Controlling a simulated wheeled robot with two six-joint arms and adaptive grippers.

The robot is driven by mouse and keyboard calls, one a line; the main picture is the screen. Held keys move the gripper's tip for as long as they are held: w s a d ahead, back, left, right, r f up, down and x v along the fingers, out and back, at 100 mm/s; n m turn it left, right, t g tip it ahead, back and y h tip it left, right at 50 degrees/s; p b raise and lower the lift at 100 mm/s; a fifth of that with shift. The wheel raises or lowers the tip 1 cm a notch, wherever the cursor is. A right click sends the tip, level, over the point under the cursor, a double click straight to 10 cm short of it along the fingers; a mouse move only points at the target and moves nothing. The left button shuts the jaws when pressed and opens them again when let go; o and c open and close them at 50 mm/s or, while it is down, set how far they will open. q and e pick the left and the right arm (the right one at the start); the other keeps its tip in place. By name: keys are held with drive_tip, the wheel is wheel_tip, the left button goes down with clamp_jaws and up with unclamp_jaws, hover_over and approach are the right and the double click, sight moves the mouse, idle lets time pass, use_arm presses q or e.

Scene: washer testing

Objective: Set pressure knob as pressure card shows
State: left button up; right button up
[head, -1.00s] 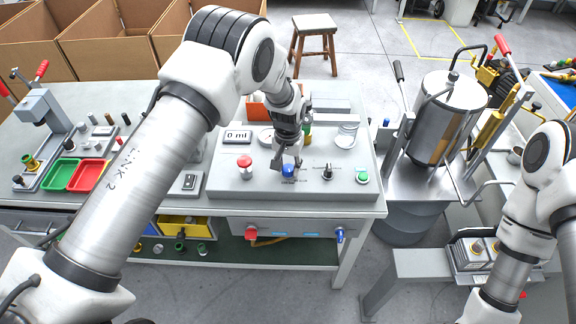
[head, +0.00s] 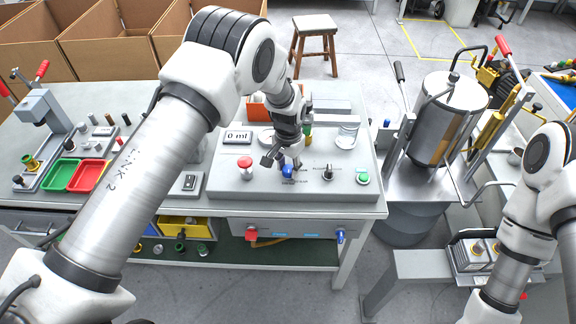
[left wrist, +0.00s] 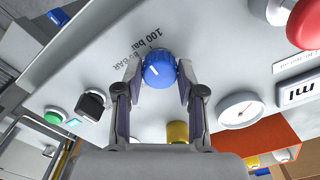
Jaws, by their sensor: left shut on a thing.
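The blue pressure knob (head: 288,172) sits on the grey test panel (head: 222,187) on the bench. In the left wrist view the knob (left wrist: 159,71) is round and ribbed, with a white pointer mark. Its mark points toward the upper left of that picture, near printed "100 bar" and other upside-down lettering (left wrist: 130,60) that is hard to read. My left gripper (head: 281,163) is over the knob from above, with one finger on each side, shut on it. My right arm shows at the right edge, but its gripper is out of view. I cannot make out a pressure card.
A red mushroom button (head: 245,166) stands left of the knob; a black selector (head: 328,172) and a green button (head: 362,177) stand right. A steel tank (head: 446,118) stands further right.

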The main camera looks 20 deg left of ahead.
sight(289, 168)
use_arm(q)
drive_tip(key=o, duration=1.1)
drive_tip(key=shift+f, duration=0.15)
drive_tip(key=shift+o, duration=0.2)
drive_tip(key=shift+w+d, duration=0.1)
wheel_tip(289, 168, up, 12)
